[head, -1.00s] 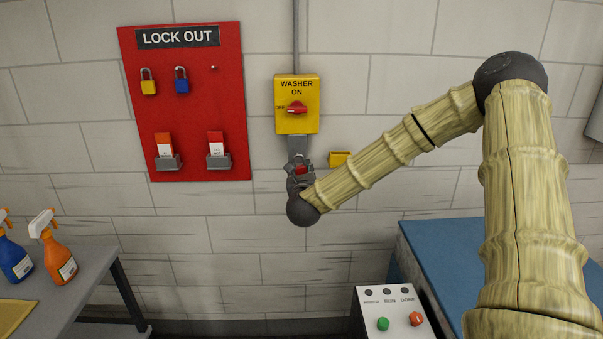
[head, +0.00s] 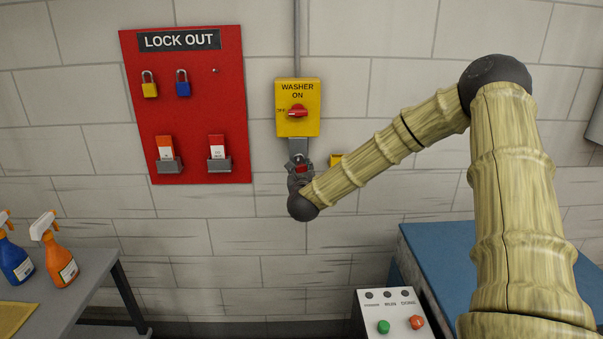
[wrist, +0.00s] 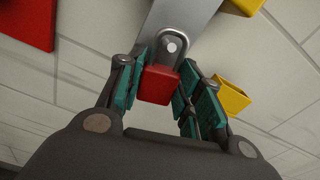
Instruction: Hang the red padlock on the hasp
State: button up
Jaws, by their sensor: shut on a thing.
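The red padlock (wrist: 158,85) is between the teal-padded fingers of my gripper (wrist: 162,76) in the wrist view, and the gripper is shut on its body. Its grey shackle (wrist: 160,42) stands upward over the face of the grey hasp plate (wrist: 192,17). A round pin end shows inside the shackle's loop; I cannot tell how far the shackle sits on it. In the head view my gripper (head: 299,172) is just below the hasp (head: 299,146), under the yellow washer switch box (head: 298,121). A little red of the padlock shows there, mostly hidden by the gripper.
A small yellow holder (wrist: 232,95) is on the wall close right of my gripper. The red lock-out board (head: 198,113), with a yellow padlock (head: 150,90) and a blue padlock (head: 183,88), hangs to the left. A control box (head: 395,315) stands below right.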

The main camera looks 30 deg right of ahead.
jog(key=shift+w+d+f+b, duration=0.2)
jog(key=shift+w+f+b, duration=0.15)
jog(key=shift+b, duration=0.3)
dwell(0.5)
jog(key=o, duration=1.1)
jog(key=v, duration=1.2)
